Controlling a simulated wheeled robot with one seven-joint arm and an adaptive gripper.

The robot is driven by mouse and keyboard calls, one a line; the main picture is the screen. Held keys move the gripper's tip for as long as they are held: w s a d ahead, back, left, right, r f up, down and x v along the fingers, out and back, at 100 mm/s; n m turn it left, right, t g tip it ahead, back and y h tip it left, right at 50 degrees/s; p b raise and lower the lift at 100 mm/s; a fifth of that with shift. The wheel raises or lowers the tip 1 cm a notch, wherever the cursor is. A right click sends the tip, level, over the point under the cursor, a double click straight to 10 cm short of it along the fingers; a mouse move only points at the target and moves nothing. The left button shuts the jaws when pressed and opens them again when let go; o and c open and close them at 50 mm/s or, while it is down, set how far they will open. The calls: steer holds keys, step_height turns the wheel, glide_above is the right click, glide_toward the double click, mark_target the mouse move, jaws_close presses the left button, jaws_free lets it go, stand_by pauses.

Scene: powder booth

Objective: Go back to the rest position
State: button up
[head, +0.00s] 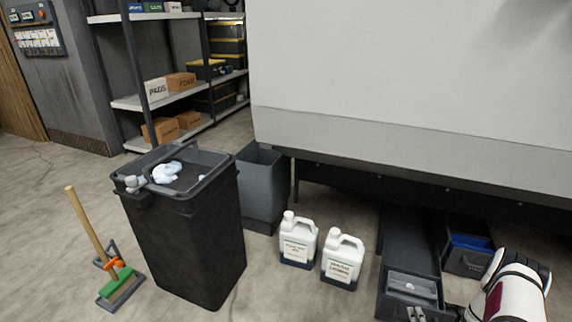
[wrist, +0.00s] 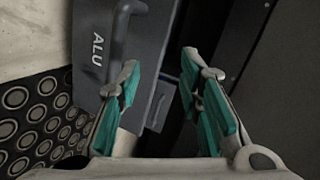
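My gripper (wrist: 161,80) shows in the wrist view with its two teal-padded fingers spread apart. Nothing is held between them. Beyond the fingertips is a dark grey bin or drawer front marked ALU (wrist: 112,62), with a handle near its top. I cannot tell whether a finger touches it.
A black bin (head: 190,245), a grey bin (head: 262,190) and two white jugs (head: 298,240) stand on the floor. Open drawers (head: 468,258) sit under the large pale booth (head: 410,110). A broom (head: 90,225) stands at left, shelves (head: 165,95) behind. A studded black mat (wrist: 38,122) lies below my gripper.

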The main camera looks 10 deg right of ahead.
steer(key=w+d+r+n+g+y, duration=0.25)
steer(key=w+r+n, duration=0.45)
steer(key=w+r, duration=0.75)
steer(key=a+r+n+g, duration=0.2)
steer(key=a+r, duration=0.3)
steer(key=r, duration=0.5)
steer(key=a+r+n+g, duration=0.15)
steer(key=a+r, duration=0.25)
steer(key=r, duration=0.6)
steer(key=s+a+r+n+g+y, duration=0.25)
steer(key=s+a+r+n, duration=0.25)
steer(key=s+a+r, duration=1.1)
steer(key=s+a+r+n+g, duration=0.15)
steer(key=s+a, duration=0.25)
steer(key=s, duration=0.4)
steer(key=s+a+r+n+g+y, duration=0.1)
steer(key=s+a+r+n, duration=0.15)
steer(key=s, duration=0.55)
steer(key=s+a+r+n+g, duration=0.15)
steer(key=s+a, duration=0.25)
steer(key=s, duration=0.4)
step_height(320, 180, up, 37)
steer(key=t+p, duration=0.4)
steer(key=p, duration=3.1)
